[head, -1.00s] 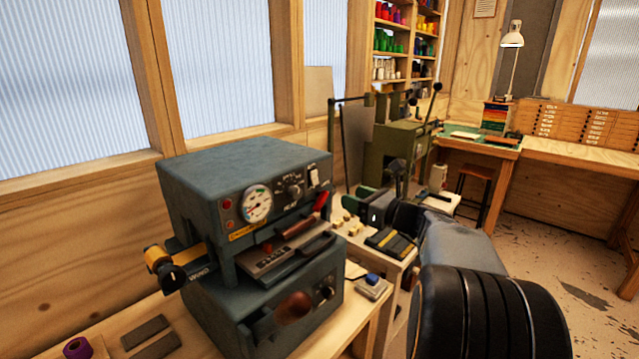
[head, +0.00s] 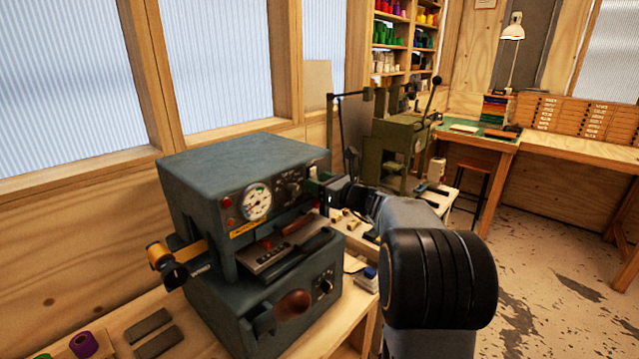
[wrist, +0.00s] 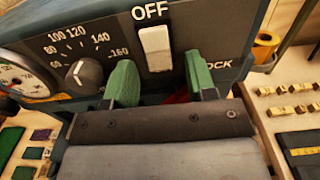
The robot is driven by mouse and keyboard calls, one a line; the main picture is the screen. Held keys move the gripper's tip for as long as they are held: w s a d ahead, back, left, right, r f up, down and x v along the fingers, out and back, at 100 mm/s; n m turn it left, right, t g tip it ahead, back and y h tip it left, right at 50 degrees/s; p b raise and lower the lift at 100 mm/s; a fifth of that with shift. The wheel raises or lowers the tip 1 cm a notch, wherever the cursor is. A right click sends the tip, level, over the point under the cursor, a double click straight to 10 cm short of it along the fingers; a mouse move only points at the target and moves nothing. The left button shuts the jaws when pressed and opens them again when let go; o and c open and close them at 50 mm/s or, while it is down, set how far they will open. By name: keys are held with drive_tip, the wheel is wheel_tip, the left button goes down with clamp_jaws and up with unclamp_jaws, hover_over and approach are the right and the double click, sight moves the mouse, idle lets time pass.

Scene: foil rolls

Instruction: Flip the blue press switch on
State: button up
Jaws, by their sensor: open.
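The blue press (head: 245,160) stands on the bench at the left of the head view. Its switch, a white rocker (wrist: 155,48), sits on the front panel with the label OFF above it in the wrist view. My gripper (wrist: 160,76) is open, its two green fingers spread to either side of the switch's lower part. Nothing is between the fingers except the view of the switch. I cannot tell whether they touch the panel.
The dial knob (wrist: 84,76) and the gauge (head: 257,203) lie left of the switch. A red-handled lever (head: 300,227) is below the panel. Small type blocks (wrist: 295,88) lie on the bench to the right. A green press (head: 400,140) stands farther back.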

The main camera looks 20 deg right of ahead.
drive_tip(key=shift+c, duration=0.5)
drive_tip(key=c, duration=0.8)
drive_tip(key=t+b, duration=0.1)
drive_tip(key=b, duration=0.3)
drive_tip(key=shift+w+f+y+b, duration=0.1)
drive_tip(key=shift+f+y+b, duration=0.25)
drive_tip(key=shift+y+b, duration=0.05)
drive_tip(key=shift+r, duration=0.2)
drive_tip(key=o, duration=0.9)
